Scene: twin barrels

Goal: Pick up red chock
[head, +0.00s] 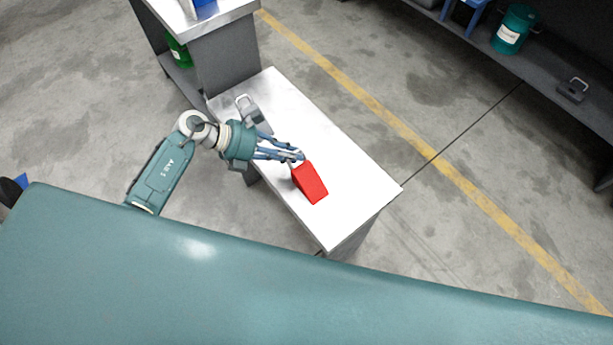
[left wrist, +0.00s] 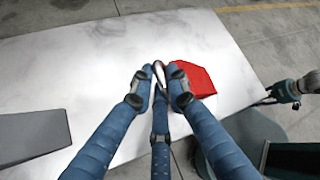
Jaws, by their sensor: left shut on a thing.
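The red chock (head: 311,183) is a wedge block over the right front part of the white bench top (head: 345,170). My left gripper (head: 298,157) is shut at the chock's upper left end. In the left wrist view its fingers (left wrist: 160,75) close around a thin metal loop, which looks like the chock's handle. The red chock (left wrist: 198,80) shows just behind the right finger, partly hidden by it. I cannot tell whether the chock touches the bench top or hangs just above it. Part of my right arm seems to show at the right edge of the left wrist view, too small to read its fingers.
A grey chock (head: 253,112) with a handle sits on the bench's left part. A taller grey stand (head: 225,65) adjoins that end. A dark shelf (head: 545,75) at upper right holds a green drum (head: 512,32) and another grey chock (head: 572,90). Open floor lies between.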

